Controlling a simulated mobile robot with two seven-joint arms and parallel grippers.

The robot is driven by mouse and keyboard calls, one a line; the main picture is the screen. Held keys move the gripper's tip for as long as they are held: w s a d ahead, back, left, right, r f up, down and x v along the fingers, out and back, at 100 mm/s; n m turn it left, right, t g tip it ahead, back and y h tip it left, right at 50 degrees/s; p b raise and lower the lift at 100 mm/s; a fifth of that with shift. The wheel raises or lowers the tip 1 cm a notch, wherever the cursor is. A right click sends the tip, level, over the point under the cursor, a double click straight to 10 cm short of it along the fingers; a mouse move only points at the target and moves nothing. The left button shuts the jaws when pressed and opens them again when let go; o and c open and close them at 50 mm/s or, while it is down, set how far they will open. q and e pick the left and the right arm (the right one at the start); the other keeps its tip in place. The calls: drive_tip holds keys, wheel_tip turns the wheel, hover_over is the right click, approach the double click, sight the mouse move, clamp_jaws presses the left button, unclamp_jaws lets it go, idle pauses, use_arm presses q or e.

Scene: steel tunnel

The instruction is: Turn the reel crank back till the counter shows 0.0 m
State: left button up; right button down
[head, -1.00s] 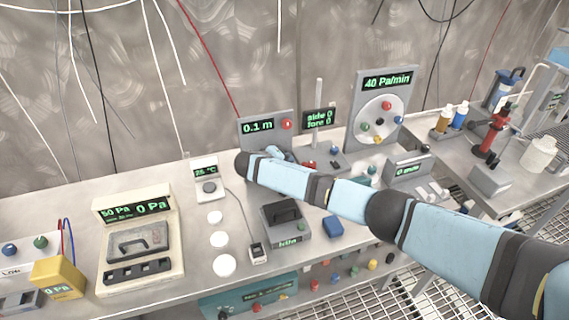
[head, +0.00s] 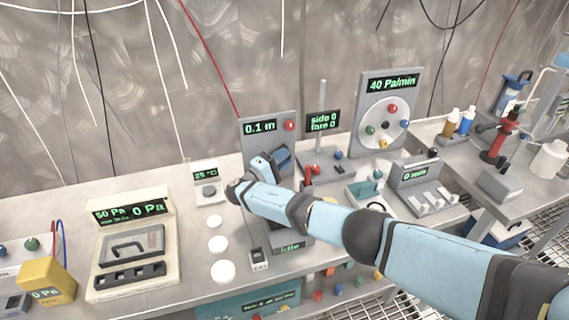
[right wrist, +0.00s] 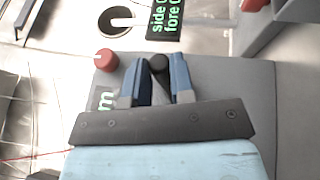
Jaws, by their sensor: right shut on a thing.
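The reel unit is a grey upright panel (head: 254,148) at the back of the bench, with a green counter (head: 259,128) reading 0.1 m and a red knob (head: 290,125) at its top right. The red knob also shows in the right wrist view (right wrist: 107,58). My right gripper (right wrist: 159,72) is shut on the crank's dark round handle (right wrist: 158,63), one blue finger on each side. In the head view the right gripper (head: 277,157) is in front of the panel, and my wrist and forearm hide most of the crank. My left gripper is out of view.
Right of the reel stands a post with a "side 0 fore 0" display (head: 322,121). A dial panel (head: 391,84) reads 40 Pa/min. A small 25 °C meter (head: 206,174) and white discs (head: 218,243) lie left of my arm. A device below is partly hidden by my forearm.

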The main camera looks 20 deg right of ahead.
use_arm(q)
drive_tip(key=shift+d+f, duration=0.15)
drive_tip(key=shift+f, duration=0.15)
use_arm(e)
drive_tip(key=shift+a+r+h, duration=0.1)
drive_tip(key=shift+r+h, duration=0.05)
drive_tip(key=shift+h, duration=0.25)
drive_tip(key=c, duration=1)
unclamp_jaws()
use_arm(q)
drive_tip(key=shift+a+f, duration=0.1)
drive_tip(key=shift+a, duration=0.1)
use_arm(e)
drive_tip(key=b+v, duration=0.2)
drive_tip(key=v, duration=1.1)
drive_tip(key=shift+b, duration=0.3)
drive_tip(key=shift+s+a, duration=0.3)
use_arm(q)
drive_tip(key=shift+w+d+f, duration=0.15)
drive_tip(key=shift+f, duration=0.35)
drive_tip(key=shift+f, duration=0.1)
